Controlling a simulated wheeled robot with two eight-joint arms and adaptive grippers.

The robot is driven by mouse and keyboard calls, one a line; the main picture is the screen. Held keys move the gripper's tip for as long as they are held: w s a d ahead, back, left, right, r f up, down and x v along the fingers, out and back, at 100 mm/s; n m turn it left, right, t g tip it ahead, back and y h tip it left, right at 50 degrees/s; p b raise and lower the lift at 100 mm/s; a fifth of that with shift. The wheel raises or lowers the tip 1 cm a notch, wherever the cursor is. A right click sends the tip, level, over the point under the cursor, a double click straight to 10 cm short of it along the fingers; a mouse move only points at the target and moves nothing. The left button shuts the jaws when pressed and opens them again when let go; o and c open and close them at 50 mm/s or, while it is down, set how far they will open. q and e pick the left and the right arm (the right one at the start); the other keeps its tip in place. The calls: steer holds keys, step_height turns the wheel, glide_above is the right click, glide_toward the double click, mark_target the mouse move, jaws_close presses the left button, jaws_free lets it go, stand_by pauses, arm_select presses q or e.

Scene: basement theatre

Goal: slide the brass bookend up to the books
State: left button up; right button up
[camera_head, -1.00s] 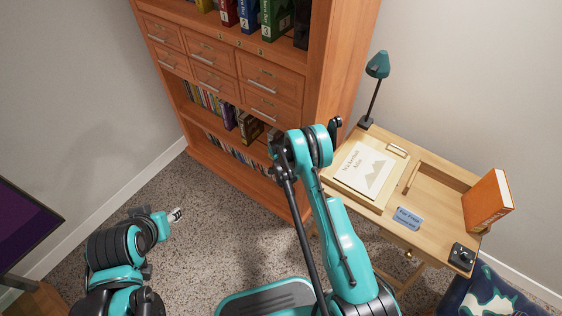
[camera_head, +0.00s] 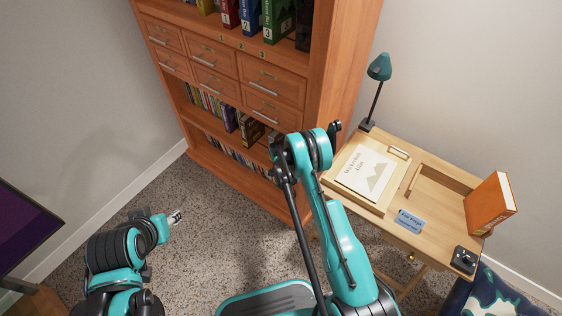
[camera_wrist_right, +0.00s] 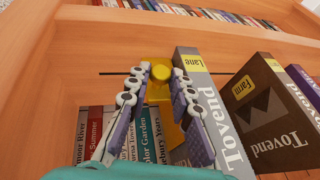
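The brass bookend (camera_wrist_right: 158,93) shows yellow in the right wrist view, with a round knob on top. It stands directly beside the tall grey book marked Lane (camera_wrist_right: 206,105); a small gap between them cannot be ruled out. My right gripper (camera_wrist_right: 161,78) has its two fingers close on either side of the knob and looks shut on it. More books (camera_wrist_right: 130,140) show to the left of the bookend, partly behind the fingers. In the head view my right gripper is hidden behind my arm. My left gripper (camera_head: 175,217) hangs over the carpet, away from the bookcase; its finger gap is too small to read.
A brown Farm book (camera_wrist_right: 265,110) leans right of the Lane book. Wooden shelf boards surround my right gripper. The orange bookcase (camera_head: 343,60) stands ahead, with a desk (camera_head: 432,240) to its right holding a lamp (camera_head: 377,75) and an orange book (camera_head: 488,205). Carpet is clear at left.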

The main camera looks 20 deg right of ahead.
steer(key=o, duration=0.4)
steer(key=shift+s+d, duration=0.1)
arm_select(q)
steer(key=shift+p+v, duration=0.95)
steer(key=shift+v, duration=0.25)
arm_select(e)
steer(key=s+a+r+n, duration=0.1)
steer(key=s+r, duration=0.2)
steer(key=r, duration=0.7)
steer(key=s+r+n, duration=0.2)
steer(key=s+r, duration=0.2)
steer(key=r, duration=0.7)
steer(key=s+a+r+n, duration=0.1)
steer(key=s+r, duration=0.3)
steer(key=r, duration=0.6)
steer(key=shift+a+r+t+y, duration=0.3)
steer(key=shift+r+t, duration=0.05)
steer(key=shift+t, duration=0.05)
